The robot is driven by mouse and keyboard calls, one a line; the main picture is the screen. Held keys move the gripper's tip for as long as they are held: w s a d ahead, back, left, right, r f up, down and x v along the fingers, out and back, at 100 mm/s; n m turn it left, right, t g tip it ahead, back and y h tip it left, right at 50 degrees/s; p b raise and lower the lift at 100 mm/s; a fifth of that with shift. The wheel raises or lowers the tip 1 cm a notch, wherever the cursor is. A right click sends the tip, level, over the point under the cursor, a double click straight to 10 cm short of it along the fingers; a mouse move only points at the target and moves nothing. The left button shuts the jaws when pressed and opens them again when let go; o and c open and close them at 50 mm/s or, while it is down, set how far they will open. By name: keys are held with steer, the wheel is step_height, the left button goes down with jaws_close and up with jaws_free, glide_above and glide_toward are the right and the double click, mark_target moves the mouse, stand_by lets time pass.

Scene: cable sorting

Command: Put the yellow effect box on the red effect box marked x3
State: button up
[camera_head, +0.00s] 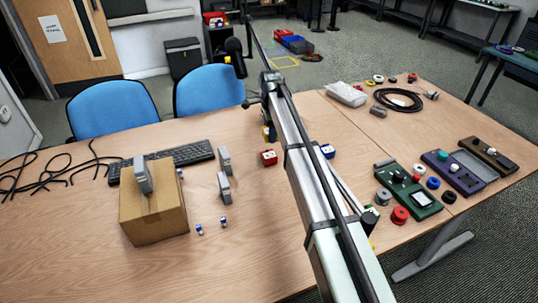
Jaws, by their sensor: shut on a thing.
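A small red box (268,157) with a white top sits on the table left of the long silver and black bar that crosses the view. Any x3 mark is too small to read. A small yellow patch (266,134) shows just behind the red box, at the bar's left edge, with some blue by it. It may be the yellow effect box, but most of it is hidden. I cannot make out my gripper's fingers. They seem hidden behind the bar.
A cardboard box (152,210) with a grey block on it stands at the left, by a keyboard (162,159) and grey blocks (224,187). A blue box (327,151) lies right of the bar. Green (408,190) and purple (459,172) devices and loose knobs fill the right.

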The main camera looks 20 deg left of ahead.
mark_target(269, 154)
steer(key=shift+w+a+r+n, duration=0.1)
steer(key=shift+w+a+n, duration=0.1)
steer(key=shift+w+a, duration=0.3)
steer(key=shift+w+a+r+n, duration=0.1)
steer(key=shift+w+a+n, duration=0.15)
steer(key=shift+w, duration=0.35)
steer(key=shift+s+d+n, duration=0.1)
steer(key=shift+s+n, duration=0.05)
steer(key=shift+n, duration=0.1)
steer(key=shift+f, duration=5.05)
steer(key=shift+f, duration=0.1)
steer(key=o, duration=1.1)
steer(key=shift+o, duration=0.2)
step_height(269, 154, up, 12)
steer(key=shift+r, duration=0.1)
